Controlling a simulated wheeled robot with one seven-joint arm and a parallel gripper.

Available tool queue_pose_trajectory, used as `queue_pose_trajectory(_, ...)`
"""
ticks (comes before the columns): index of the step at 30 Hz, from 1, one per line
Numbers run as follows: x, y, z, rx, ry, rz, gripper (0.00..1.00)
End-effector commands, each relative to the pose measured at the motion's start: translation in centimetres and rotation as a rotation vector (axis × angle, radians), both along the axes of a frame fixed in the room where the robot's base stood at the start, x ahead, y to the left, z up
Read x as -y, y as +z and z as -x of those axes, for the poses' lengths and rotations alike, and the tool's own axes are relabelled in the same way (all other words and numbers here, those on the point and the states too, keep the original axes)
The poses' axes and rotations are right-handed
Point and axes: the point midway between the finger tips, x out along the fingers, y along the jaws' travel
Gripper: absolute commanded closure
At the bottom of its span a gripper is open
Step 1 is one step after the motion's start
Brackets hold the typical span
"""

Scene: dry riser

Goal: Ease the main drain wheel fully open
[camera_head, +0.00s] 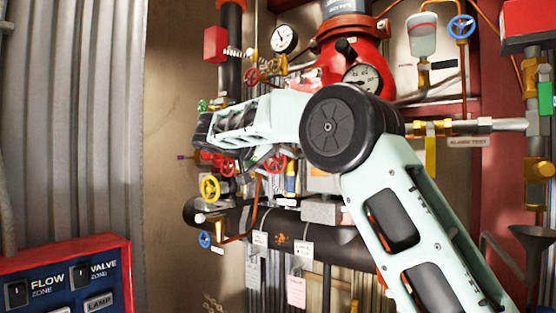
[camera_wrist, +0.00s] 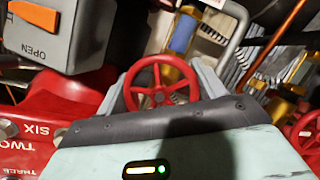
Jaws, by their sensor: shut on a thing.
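In the wrist view a red spoked handwheel (camera_wrist: 157,87) sits between the two grey fingers of my gripper (camera_wrist: 160,80). The gripper is shut on this wheel, with the rim and spokes showing above the dark edge of the hand. No readable label shows on the wheel, so I cannot confirm from the pictures that it is the main drain wheel or how far it is turned. In the head view my arm crosses the pipework and ends among the valves at centre left. The fingers cannot be made out clearly there.
Another red wheel (camera_wrist: 307,131) is close on the right in the wrist view, and a grey box marked OPEN (camera_wrist: 50,38) is at upper left. In the head view a yellow wheel (camera_head: 210,188), a blue wheel (camera_head: 205,239) and hanging tags (camera_head: 296,291) crowd the pipes.

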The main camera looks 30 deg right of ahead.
Motion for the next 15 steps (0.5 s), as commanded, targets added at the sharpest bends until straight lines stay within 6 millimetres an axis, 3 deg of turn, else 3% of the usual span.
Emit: queue_pose_trajectory(15, -0.06, 0.33, 0.17, -0.466, 0.0, 0.17, 0.54)
